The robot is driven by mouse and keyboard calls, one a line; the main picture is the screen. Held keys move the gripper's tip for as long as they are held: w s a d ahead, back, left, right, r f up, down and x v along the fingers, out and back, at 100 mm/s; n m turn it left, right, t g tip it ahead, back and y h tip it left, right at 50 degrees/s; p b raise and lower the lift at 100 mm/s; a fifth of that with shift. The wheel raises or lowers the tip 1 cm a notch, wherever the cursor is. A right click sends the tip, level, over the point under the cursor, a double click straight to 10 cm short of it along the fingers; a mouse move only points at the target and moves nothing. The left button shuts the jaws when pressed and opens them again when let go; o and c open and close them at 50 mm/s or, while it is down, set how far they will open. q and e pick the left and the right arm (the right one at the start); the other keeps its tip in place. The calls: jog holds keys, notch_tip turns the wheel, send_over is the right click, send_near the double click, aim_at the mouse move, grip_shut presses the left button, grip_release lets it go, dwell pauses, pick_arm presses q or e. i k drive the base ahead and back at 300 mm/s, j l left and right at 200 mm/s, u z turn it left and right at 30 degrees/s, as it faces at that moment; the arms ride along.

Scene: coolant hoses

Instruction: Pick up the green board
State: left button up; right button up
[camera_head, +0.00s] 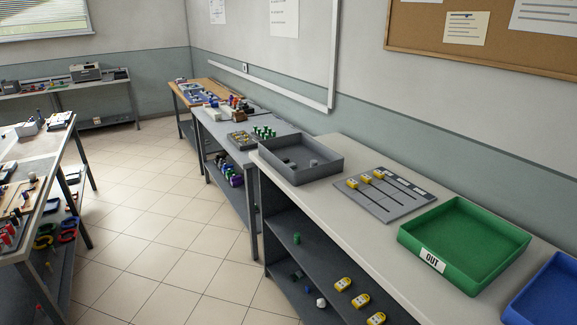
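I cannot make out a green board in the head view. The large green thing is an empty-looking green tray (468,243) with an "OUT" label, on the near bench at the right. Small green cylinders (264,132) stand on the grey table further back. A small green piece (297,239) is on the shelf under the near bench. Neither of my grippers is in view.
The near bench (345,225) also bears a grey tray (299,162), a grey slotted panel (388,196) with yellow pieces, and a blue tray (548,295). A cluttered table (32,180) stands at the left. The tiled floor (160,230) between is clear.

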aim_at(292, 165)
jog(key=i+j+z, duration=0.1)
jog(key=z, duration=0.6)
jog(key=i+j+z, duration=0.3)
jog(key=j, duration=0.15)
jog(key=j+z, duration=0.25)
jog(key=j, duration=0.2)
jog(key=i+j+z, duration=0.15)
jog(key=j+z, duration=0.15)
jog(key=j, duration=0.2)
jog(key=j+z, duration=0.25)
jog(key=j, duration=0.25)
